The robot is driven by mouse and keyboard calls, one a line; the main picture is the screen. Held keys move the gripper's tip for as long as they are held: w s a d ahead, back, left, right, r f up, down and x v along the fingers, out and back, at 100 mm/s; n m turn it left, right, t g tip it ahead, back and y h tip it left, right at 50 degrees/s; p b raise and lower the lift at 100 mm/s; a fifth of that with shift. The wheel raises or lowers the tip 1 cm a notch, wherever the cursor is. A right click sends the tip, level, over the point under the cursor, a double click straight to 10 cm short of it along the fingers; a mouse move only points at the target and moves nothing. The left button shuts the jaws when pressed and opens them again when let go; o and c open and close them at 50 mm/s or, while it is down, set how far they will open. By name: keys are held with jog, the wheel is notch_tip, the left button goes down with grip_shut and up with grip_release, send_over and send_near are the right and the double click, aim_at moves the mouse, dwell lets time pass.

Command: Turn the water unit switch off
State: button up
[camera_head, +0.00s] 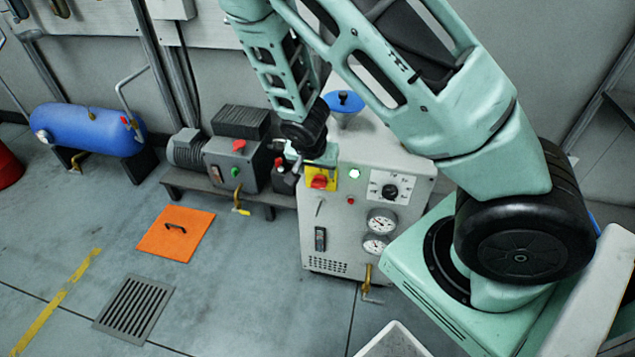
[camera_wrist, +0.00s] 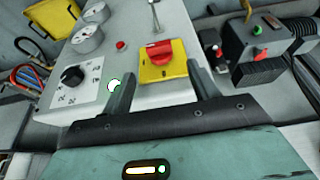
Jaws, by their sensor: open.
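The water unit is a pale grey cabinet (camera_head: 345,225) in the middle of the head view; its panel (camera_wrist: 120,22) also fills much of the wrist view. Its switch is a red rotary knob (camera_head: 319,182) on a yellow plate (camera_head: 331,174), near the panel's top left corner. In the wrist view the red knob (camera_wrist: 158,51) shows clearly on the yellow plate (camera_wrist: 165,72). My gripper (camera_wrist: 161,82) is open and empty, with one finger on each side of the plate in that view. In the head view my gripper (camera_head: 318,163) is just above the switch. I cannot tell whether it touches.
The panel also has a lit lamp (camera_head: 355,173), a black dial (camera_head: 390,191), a small red button (camera_head: 350,201) and two gauges (camera_head: 381,221). A pump unit (camera_head: 228,165) with red and green buttons stands left. An orange floor cover (camera_head: 176,243) and a grate (camera_head: 134,307) lie left.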

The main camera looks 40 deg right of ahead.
aim_at(319, 182)
jog(key=x, duration=0.7)
jog(key=shift+d+f+b, duration=0.1)
jog(key=shift+f+b, duration=0.15)
jog(key=shift+b, duration=0.05)
jog(key=shift+c, duration=0.3)
jog(key=c, duration=0.9)
